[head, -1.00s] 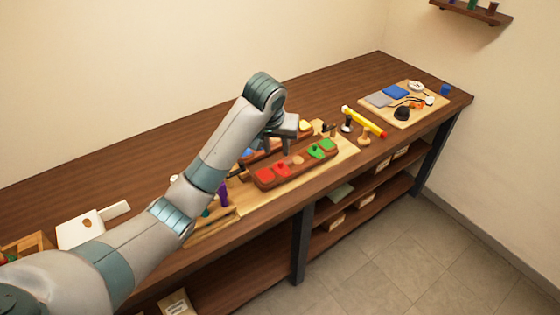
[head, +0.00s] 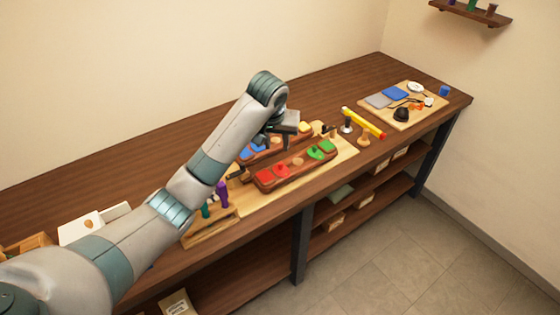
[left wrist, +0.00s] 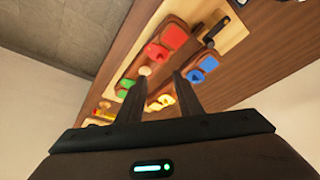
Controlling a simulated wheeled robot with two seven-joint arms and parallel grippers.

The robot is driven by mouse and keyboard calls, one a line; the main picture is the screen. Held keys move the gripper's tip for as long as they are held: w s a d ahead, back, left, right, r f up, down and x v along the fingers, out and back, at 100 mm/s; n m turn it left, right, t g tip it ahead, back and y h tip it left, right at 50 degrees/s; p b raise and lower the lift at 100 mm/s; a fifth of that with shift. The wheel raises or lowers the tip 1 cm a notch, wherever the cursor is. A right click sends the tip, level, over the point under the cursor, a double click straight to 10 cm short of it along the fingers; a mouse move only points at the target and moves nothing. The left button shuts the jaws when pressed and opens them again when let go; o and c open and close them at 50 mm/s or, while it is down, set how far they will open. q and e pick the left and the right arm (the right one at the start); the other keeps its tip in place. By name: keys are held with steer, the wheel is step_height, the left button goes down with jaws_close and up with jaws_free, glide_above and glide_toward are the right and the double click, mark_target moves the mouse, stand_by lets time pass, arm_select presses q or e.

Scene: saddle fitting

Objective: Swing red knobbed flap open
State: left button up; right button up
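A brown wooden holder (head: 292,179) on the bench carries red and green parts. The red knobbed flap (head: 283,170) lies beside a plain red square (head: 264,176); it also shows in the left wrist view (left wrist: 155,52). The flap looks flat, though its exact angle is too small to tell. My left gripper (head: 276,139) hovers above and behind the holder, apart from the flap. My right gripper is not in view.
A second holder with blue parts (head: 252,150) and yellow parts (head: 304,128) lies just behind. Purple and teal pegs stand to the left. A yellow-and-red stick (head: 362,121) and a loaded board (head: 422,117) lie to the right. The back of the bench is mostly clear.

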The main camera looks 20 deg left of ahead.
mark_target(280, 164)
arm_select(q)
steer(key=p+x, duration=0.3)
steer(key=x, duration=0.9)
steer(key=shift+w+f+p, duration=0.15)
steer(key=shift+p, duration=0.2)
steer(key=shift+x, duration=1)
jaws_close()
